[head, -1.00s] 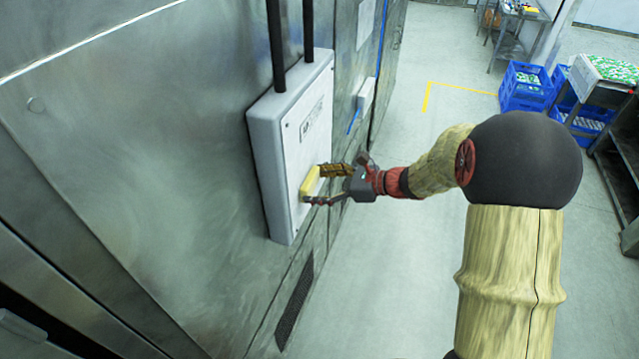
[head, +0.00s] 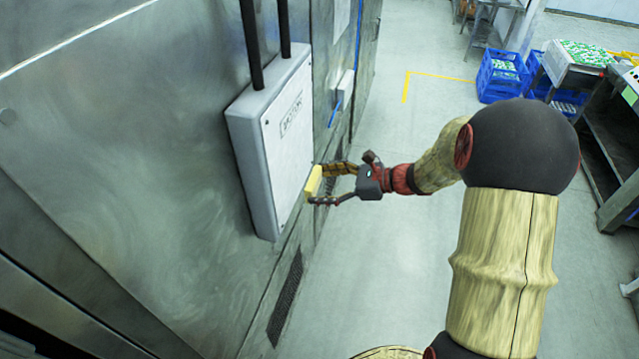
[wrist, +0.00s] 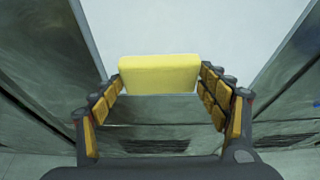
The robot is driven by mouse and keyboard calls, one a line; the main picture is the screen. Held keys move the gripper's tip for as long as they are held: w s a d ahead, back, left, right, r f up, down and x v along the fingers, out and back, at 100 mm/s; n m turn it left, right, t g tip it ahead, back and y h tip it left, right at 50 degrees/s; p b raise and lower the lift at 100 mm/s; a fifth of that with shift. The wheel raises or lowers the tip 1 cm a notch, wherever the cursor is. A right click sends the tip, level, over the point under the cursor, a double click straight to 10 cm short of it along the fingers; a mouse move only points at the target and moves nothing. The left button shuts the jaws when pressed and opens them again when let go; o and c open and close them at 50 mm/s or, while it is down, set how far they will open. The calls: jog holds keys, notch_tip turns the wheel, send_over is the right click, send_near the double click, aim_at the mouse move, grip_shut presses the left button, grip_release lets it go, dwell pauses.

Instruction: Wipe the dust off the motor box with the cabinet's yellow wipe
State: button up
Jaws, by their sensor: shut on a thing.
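The motor box (head: 287,135) is a white-fronted grey box with a printed label, mounted on the steel cabinet wall. Its front looks pale and clean in the head view, with no clear dust. It also fills the upper middle of the wrist view (wrist: 180,28). The yellow wipe (head: 314,182) is a block held between the fingers of my gripper (head: 325,184). In the wrist view the wipe (wrist: 160,75) sits between both fingers, in front of the box's lower edge. I cannot tell whether it touches the box.
Two dark conduits (head: 265,45) run up from the box. A dark vent grille (head: 285,298) is in the wall below. A small white box (head: 345,88) is farther along the wall. Blue crates (head: 503,75) and a metal bench (head: 615,140) stand at right. The floor between is open.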

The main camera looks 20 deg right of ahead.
jog(key=shift+d, duration=0.1)
jog(key=shift+s+d, duration=0.9)
jog(key=shift+d, duration=0.25)
jog(key=shift+a+f, duration=0.1)
